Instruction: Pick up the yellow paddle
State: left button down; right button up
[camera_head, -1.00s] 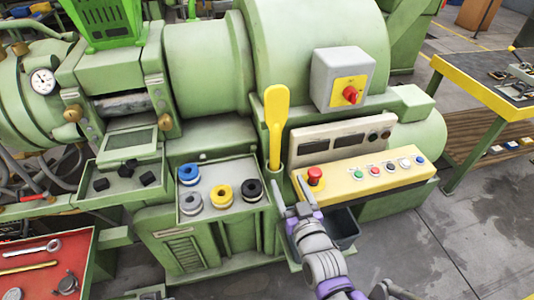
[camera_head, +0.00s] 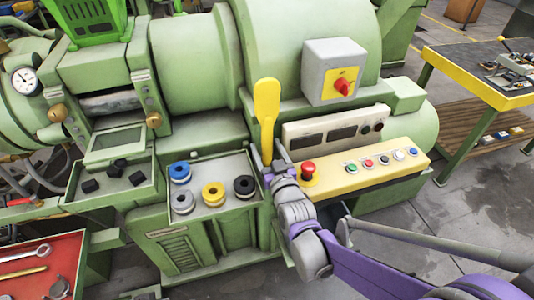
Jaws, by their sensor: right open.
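The yellow paddle (camera_head: 266,105) stands upright on the green machine, left of the control panel, with its broad end up. My right gripper (camera_head: 267,160) is at the lower part of the paddle's handle. Its fingers are open, and one shows on each side of the handle in the picture. The lower end of the handle is hidden by the gripper. Whether the fingers touch the paddle I cannot tell. My left gripper is not in view.
A yellow control panel (camera_head: 375,175) with a red button (camera_head: 308,170) is close to the right of my gripper. A tray of coloured spools (camera_head: 213,193) is to the left.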

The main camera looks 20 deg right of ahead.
jog(key=shift+w, duration=0.2)
grip_shut()
jog(key=shift+r, duration=0.1)
dwell(0.4)
